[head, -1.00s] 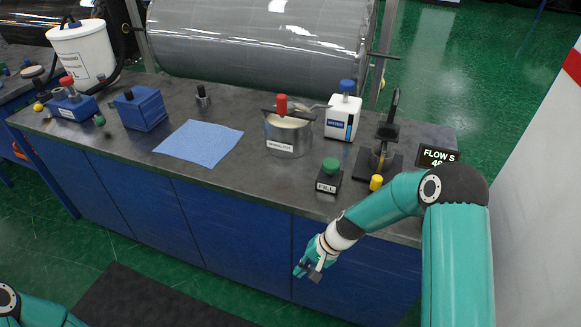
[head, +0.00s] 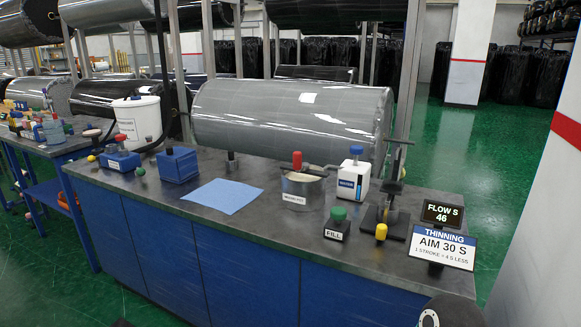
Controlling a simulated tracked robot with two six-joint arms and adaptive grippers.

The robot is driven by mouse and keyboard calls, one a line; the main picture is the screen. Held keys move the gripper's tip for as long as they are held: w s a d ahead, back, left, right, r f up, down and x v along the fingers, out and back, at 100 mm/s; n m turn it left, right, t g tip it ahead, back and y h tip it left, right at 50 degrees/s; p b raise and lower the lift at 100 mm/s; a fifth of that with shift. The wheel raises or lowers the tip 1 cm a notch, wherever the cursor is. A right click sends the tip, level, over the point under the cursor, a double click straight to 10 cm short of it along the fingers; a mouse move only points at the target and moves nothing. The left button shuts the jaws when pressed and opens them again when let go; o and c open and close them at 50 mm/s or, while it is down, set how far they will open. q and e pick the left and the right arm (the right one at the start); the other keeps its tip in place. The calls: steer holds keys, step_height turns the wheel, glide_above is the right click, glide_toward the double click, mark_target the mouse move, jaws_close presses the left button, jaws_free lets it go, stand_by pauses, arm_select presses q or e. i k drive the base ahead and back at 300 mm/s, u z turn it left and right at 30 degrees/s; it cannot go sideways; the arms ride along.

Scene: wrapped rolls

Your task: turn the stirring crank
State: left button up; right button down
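The stirring crank, with a red knob (head: 297,160) on a dark arm, sits across the top of a metal pot (head: 302,192). The pot stands upright on the bench, holds something pale, and has a small white label too small to read surely. Neither of my grippers is in view. Only a dark joint of my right arm (head: 447,312) shows at the bottom right edge, well below and right of the pot. Nothing touches the crank.
A white water bottle (head: 353,178), green FILL button (head: 338,215) and black stand (head: 385,210) are right of the pot. The display (head: 442,214) reads FLOW S 46; the sign (head: 443,248) reads AIM 30 S. A blue cloth (head: 222,195) lies left.

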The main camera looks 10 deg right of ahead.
mark_target(299, 166)
steer(key=z, duration=0.05)
steer(key=k, duration=0.55)
steer(key=u, duration=0.65)
steer(key=i, duration=1.7)
steer(key=z, duration=0.65)
